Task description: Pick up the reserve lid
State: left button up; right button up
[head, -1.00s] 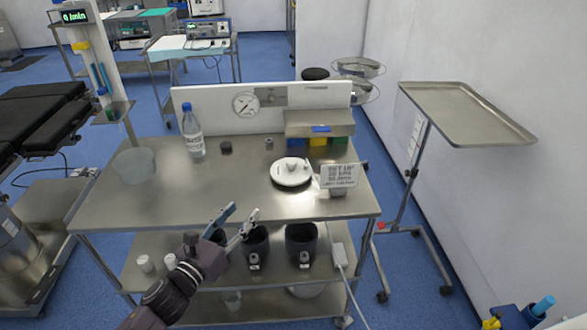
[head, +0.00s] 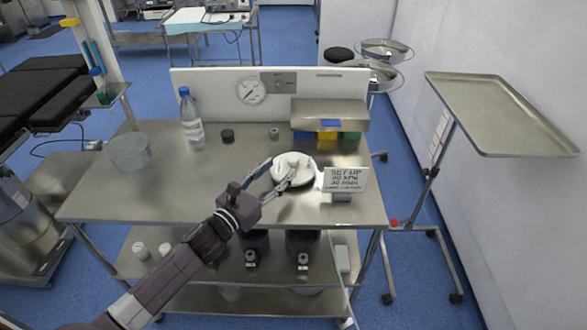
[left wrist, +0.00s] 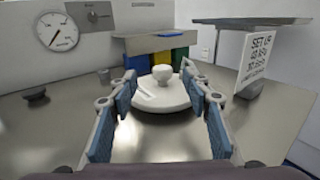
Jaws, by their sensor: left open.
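The reserve lid is a round white lid with a raised knob (head: 293,168), lying on the steel table top. In the left wrist view the lid (left wrist: 160,92) sits ahead, between the two blue-padded fingers. My left gripper (head: 277,174) is open at the lid's near left side in the head view; in the left wrist view its fingertips (left wrist: 158,88) reach on either side of the lid. I cannot tell whether either finger touches it. My right gripper is not in view.
A printed sign (head: 345,180) stands close to the right of the lid. Behind are a steel box (head: 330,112) over coloured bins and a gauge panel (head: 215,95). A bottle (head: 191,120) and translucent bowl (head: 129,152) stand at left. Two dark canisters (head: 302,243) sit on the shelf below.

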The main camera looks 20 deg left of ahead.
aim_at(290, 163)
pick_arm(q)
jog(key=shift+w+d+f, duration=0.1)
jog(key=shift+w+d, duration=0.1)
jog(key=shift+w, duration=0.45)
jog(key=shift+w+d, duration=0.1)
jog(key=shift+w, duration=0.2)
jog(key=shift+b+x, duration=0.35)
jog(key=shift+x, duration=0.4)
jog(key=x, duration=0.2)
jog(key=b+x, duration=0.1)
jog(key=shift+w+d+f, duration=0.1)
jog(key=shift+d+f, duration=0.1)
jog(key=shift+f, duration=0.05)
jog(key=shift+w, duration=0.2)
jog(key=shift+r, duration=0.1)
grip_shut()
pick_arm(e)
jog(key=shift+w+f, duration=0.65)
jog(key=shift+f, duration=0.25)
